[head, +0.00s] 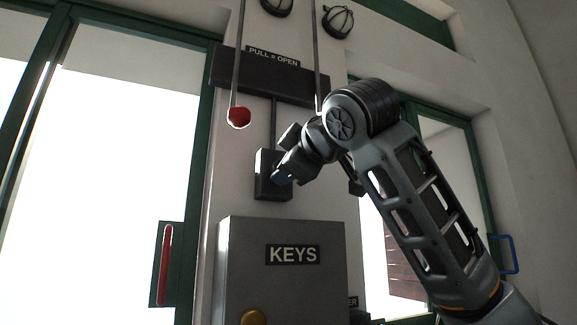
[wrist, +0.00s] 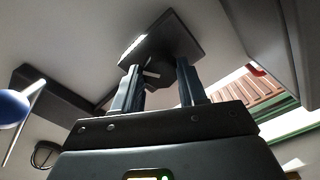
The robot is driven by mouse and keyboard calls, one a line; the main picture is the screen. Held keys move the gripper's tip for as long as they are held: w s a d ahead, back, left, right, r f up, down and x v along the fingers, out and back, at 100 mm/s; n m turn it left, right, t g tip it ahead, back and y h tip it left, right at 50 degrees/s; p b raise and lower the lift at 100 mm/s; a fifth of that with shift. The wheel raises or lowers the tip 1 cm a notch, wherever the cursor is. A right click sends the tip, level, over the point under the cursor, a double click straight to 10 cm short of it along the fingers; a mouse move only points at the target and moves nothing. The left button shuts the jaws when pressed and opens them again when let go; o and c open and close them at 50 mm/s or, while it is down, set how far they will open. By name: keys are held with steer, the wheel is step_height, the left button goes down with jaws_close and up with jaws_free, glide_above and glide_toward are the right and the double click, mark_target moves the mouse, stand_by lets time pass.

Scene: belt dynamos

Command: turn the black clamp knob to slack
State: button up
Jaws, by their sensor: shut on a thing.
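The black clamp knob (wrist: 172,74) sits on a dark plate (wrist: 165,38) in the wrist view, with a small pale mark beside it. My gripper (wrist: 160,78) is shut on the knob, one finger on each side of it. In the head view my gripper (head: 279,177) reaches the front of a dark box (head: 265,190) on the wall, below the sign PULL = OPEN (head: 273,57). The knob is hidden there by my gripper. I cannot read the knob's turn angle.
A red ball (head: 238,118) hangs on a cord left of my arm. A blue ball (wrist: 12,108) on a rod or cord is at the wrist view's left. A grey KEYS cabinet (head: 235,270) stands out below the box. Green-framed windows flank the wall.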

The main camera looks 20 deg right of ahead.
steer(key=n, duration=0.5)
steer(key=shift+n, duration=0.3)
steer(key=n, duration=0.5)
steer(key=shift+n+p, duration=0.4)
steer(key=o, duration=1.1)
steer(key=shift+c, duration=0.2)
steer(key=s+b, duration=0.2)
steer(key=s, duration=0.5)
steer(key=shift+s, duration=0.4)
